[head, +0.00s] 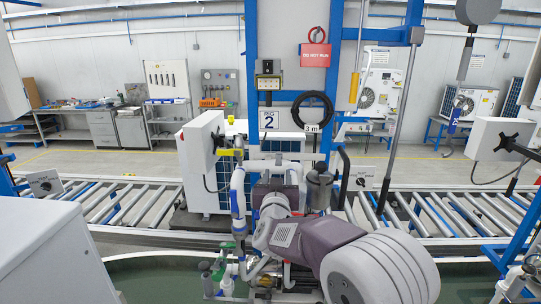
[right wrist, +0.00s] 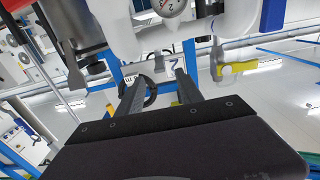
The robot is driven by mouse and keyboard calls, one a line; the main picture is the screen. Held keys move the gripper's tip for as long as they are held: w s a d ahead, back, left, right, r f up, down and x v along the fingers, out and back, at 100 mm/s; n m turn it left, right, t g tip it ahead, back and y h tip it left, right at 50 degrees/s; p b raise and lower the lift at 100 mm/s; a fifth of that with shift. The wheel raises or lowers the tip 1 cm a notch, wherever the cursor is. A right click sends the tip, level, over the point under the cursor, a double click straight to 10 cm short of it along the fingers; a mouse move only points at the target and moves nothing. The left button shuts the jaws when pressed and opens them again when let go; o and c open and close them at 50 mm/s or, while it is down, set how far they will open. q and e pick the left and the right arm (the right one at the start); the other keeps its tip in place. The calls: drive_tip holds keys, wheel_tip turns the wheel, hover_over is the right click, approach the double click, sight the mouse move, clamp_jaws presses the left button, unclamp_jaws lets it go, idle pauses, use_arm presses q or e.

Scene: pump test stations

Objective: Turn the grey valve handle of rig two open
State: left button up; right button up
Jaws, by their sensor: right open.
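The placard with a 2 (head: 269,121) marks rig two, with white pipework (head: 238,190) below it. My right gripper (head: 273,183) reaches into this pipework in the head view, its fingers mostly hidden behind my wrist. In the right wrist view the two dark fingers (right wrist: 160,82) stand apart with nothing held between them. A small light-grey piece (right wrist: 163,63) shows just beyond the fingertips; I cannot tell whether it is the grey valve handle. A yellow handle (head: 228,151) lies left of the gripper and shows in the right wrist view (right wrist: 235,68). My left gripper is out of view.
A green valve (head: 220,250) sits low on the pipework. A white box with a black knob (head: 200,145) stands left, a grey canister (head: 320,188) right. A round gauge (right wrist: 170,7) is near the fingers. Roller conveyors (head: 130,205) run along both sides.

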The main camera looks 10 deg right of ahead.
sight(279, 161)
drive_tip(key=p+x, duration=0.4)
drive_tip(key=x, duration=0.4)
drive_tip(key=shift+w+d+p, duration=0.15)
drive_tip(key=shift+w+p, duration=0.1)
drive_tip(key=shift+p, duration=0.1)
drive_tip(key=shift+w+d+f, duration=0.1)
drive_tip(key=shift+w+f, duration=0.15)
drive_tip(key=shift+w, duration=0.15)
drive_tip(key=shift+s, duration=0.1)
clamp_jaws()
idle(0.4)
